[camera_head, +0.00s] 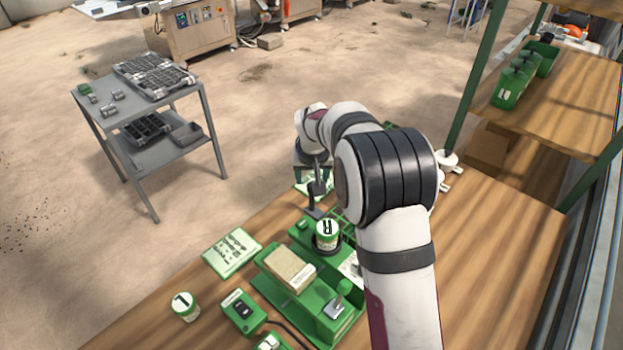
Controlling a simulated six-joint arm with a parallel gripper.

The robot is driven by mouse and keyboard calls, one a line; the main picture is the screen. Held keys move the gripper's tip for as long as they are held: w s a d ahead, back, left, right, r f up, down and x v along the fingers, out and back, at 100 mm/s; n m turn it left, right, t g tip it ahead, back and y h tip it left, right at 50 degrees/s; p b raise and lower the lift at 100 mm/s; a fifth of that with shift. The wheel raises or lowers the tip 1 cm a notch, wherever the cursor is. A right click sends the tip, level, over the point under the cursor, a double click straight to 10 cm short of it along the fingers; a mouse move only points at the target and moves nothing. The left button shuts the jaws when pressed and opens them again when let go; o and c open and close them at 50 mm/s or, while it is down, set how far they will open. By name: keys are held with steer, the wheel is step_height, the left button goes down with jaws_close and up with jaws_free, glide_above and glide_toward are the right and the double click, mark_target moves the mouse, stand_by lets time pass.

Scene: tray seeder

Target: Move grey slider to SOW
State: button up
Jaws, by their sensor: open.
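A green seeder unit (265,290) sits on the wooden bench, low in the middle of the view, with a tan block (290,268) on top. A grey piece (335,307) at its right end looks like the grey slider. I cannot read a SOW mark or tell the slider's position. My gripper (317,192) points down above the bench, beyond the seeder and well apart from the grey piece. It is open; its fingers are small and partly unclear, and I see nothing held.
A green card (232,251) and a green switch box (241,311) lie nearby. My arm hides part of the bench. A grey cart (190,100) stands left.

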steer(key=x, duration=0.5)
steer(key=shift+s, duration=0.1)
jaws_close()
stand_by(1.2)
